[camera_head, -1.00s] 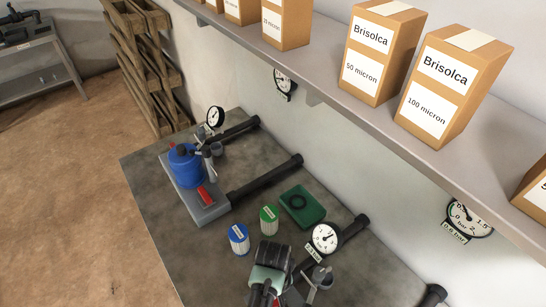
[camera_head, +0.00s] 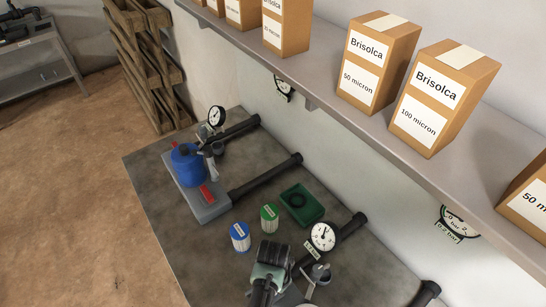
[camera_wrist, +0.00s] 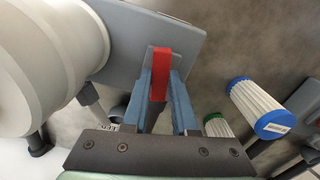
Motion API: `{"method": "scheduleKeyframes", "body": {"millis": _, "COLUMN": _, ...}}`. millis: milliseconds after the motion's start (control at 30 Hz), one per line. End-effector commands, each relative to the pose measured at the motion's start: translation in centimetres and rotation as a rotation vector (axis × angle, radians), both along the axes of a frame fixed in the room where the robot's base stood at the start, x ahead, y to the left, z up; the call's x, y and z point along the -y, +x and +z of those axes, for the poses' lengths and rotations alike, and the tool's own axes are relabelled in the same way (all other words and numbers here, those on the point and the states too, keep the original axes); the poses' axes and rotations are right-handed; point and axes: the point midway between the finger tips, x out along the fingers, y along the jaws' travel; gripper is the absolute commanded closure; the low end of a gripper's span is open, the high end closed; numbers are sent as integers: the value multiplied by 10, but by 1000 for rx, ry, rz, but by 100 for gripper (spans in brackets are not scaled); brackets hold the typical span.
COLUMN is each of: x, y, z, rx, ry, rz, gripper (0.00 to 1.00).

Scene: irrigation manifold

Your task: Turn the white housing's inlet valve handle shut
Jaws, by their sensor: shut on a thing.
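In the wrist view, the white housing (camera_wrist: 50,60) is a large pale cylinder at the left, cut off by the frame edge. A red valve handle (camera_wrist: 160,72) stands beside it over a grey plate (camera_wrist: 135,35). My gripper (camera_wrist: 162,85) is shut on the red handle, with one blue-grey finger on each side. In the head view, my gripper (camera_head: 268,272) is at the lower middle, over the near part of the bench. There the red handle and the white housing are hidden behind my arm or out of frame.
A blue filter cartridge (camera_head: 240,238) and a green one (camera_head: 269,218) stand close to my gripper. A green tray with a black ring (camera_head: 300,204), a gauge (camera_head: 322,237) and a blue housing (camera_head: 186,165) are farther back. A shelf with boxes (camera_head: 446,98) overhangs the right.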

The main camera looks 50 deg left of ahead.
Motion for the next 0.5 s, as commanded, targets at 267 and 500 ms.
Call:
{"method": "scheduleKeyframes", "body": {"millis": 267, "x": 0, "y": 1, "z": 1, "rx": 2, "ry": 1, "rz": -158, "gripper": 100}}
{"method": "scheduleKeyframes", "body": {"millis": 500, "x": 0, "y": 1, "z": 1, "rx": 3, "ry": 1, "rz": -221, "gripper": 100}}
